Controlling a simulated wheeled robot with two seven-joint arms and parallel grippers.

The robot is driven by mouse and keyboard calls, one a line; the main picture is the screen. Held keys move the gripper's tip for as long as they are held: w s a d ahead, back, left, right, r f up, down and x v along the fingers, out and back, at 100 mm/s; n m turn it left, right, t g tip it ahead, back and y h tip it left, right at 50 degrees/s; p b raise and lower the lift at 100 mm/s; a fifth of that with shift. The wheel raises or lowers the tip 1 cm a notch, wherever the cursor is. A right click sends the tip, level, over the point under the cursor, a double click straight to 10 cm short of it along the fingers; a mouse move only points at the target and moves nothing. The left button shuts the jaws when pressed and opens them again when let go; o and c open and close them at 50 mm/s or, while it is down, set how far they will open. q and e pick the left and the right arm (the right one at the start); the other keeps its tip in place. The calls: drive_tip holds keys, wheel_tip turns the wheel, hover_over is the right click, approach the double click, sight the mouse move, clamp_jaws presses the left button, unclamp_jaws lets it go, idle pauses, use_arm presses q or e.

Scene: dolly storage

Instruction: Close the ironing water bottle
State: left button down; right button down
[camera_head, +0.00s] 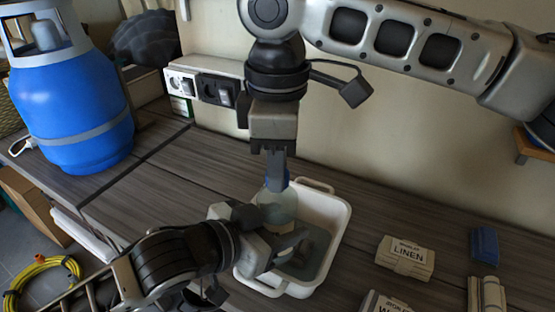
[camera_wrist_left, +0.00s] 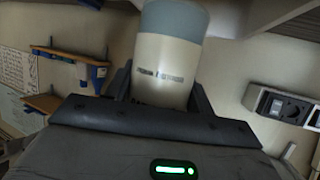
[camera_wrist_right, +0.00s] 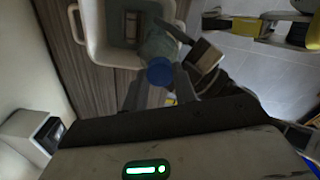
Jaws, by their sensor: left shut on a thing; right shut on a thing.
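The ironing water bottle (camera_head: 277,208) stands over the white tub (camera_head: 342,222), roughly upright, its body pale and translucent. The left wrist view shows a white, labelled body with a grey-blue part (camera_wrist_left: 170,60) between the jaws. My left gripper (camera_head: 275,242) is shut on the bottle from the lower left. A blue cap (camera_wrist_right: 159,71) is at the bottle's top. My right gripper (camera_head: 277,180) comes down from above and is shut on the cap, which it mostly hides in the head view. The cap appears against the neck; whether it is fully seated cannot be told.
A large blue gas cylinder (camera_head: 75,110) stands at the left. Wall sockets (camera_head: 200,86) are behind my right gripper. A LINEN box (camera_head: 405,257) and a small blue object (camera_head: 484,246) lie to the right. The worktop (camera_head: 385,205) between tub and boxes is clear.

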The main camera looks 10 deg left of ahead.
drive_tip(key=c, duration=1)
unclamp_jaws()
drive_tip(key=shift+c, duration=0.2)
drive_tip(key=shift+r, duration=0.15)
wheel_tip(320, 180, up, 12)
